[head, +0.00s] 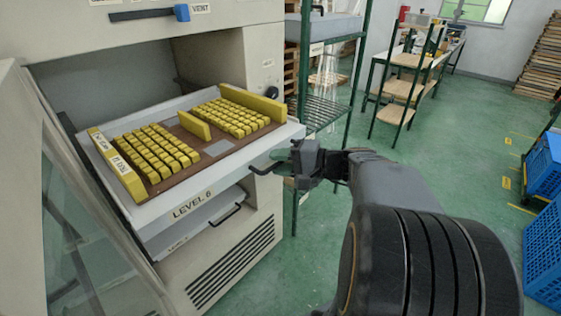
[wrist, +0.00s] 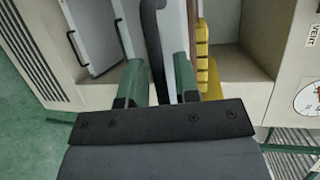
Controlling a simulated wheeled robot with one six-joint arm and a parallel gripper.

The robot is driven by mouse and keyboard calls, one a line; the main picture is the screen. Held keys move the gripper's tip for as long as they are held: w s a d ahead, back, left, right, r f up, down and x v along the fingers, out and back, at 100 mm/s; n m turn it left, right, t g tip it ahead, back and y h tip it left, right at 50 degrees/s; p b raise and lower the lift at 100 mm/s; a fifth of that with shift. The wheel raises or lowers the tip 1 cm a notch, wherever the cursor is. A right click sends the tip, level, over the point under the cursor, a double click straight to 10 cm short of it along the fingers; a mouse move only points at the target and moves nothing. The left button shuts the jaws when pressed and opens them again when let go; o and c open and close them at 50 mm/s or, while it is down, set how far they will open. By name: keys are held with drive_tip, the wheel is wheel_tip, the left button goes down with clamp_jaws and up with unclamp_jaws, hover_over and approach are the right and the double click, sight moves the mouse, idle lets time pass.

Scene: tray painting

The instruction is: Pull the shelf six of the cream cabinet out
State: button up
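Shelf six, the white drawer labelled "LEVEL 6" (head: 200,200), stands pulled well out of the cream cabinet (head: 228,268). It carries a brown tray (head: 215,150) with rows of yellow blocks. Its dark bar handle (head: 262,171) is on the front, partly hidden at its right end by my gripper (head: 292,158). In the wrist view the two green fingers of my gripper (wrist: 160,75) stand apart, with the black handle (wrist: 151,35) running between them. A light gap shows beside the handle, so my gripper looks open around it.
A lower shelf (head: 205,222) sits inside the cabinet beneath. A glass door (head: 75,225) stands open at left. A green-framed wire rack (head: 325,110) is close behind my gripper. Blue crates (head: 545,245) stand at right; the green floor between is clear.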

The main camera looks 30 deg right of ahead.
drive_tip(key=shift+o, duration=0.5)
drive_tip(key=shift+d, duration=0.1)
drive_tip(key=v, duration=1.3)
drive_tip(key=shift+s+d+b, duration=0.2)
drive_tip(key=shift+s+b, duration=0.15)
drive_tip(key=shift+b, duration=0.05)
drive_tip(key=shift+r, duration=0.1)
